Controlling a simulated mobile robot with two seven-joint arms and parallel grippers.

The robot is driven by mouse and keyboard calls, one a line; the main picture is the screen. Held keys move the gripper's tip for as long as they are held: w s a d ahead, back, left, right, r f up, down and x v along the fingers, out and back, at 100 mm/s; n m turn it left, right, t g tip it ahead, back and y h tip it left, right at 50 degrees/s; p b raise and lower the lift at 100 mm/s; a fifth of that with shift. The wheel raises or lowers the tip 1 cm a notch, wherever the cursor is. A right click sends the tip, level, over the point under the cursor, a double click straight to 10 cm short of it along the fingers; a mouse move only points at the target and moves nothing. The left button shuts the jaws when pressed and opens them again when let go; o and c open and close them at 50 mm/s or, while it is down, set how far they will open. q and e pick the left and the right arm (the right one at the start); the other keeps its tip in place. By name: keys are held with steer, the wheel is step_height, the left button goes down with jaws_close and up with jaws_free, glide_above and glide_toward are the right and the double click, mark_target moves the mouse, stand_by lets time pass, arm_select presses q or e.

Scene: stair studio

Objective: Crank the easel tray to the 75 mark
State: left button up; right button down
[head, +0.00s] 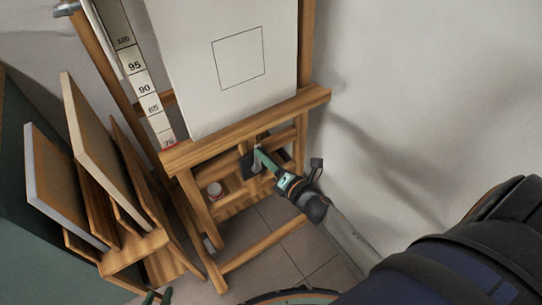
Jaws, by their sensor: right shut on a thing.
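The wooden easel's tray (285,112) is a tilted ledge with a white canvas (235,85) standing on it, marked with a square outline. The fingers hide part of the crank.
A wooden rack (150,243) with several upright panels stands left of the easel. A bare pale wall is on the right, and tiled floor (285,215) shows below.

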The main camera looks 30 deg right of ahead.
steer(key=shift+a+r, duration=0.1)
steer(key=shift+a, duration=0.45)
steer(key=shift+a, duration=0.1)
steer(key=c, duration=0.6)
jaws_free()
steer(key=s+d+r, duration=0.1)
steer(key=s, duration=1.1)
steer(key=shift+s+d+r, duration=0.15)
steer(key=shift+d+r, duration=0.2)
steer(key=shift+d, duration=0.05)
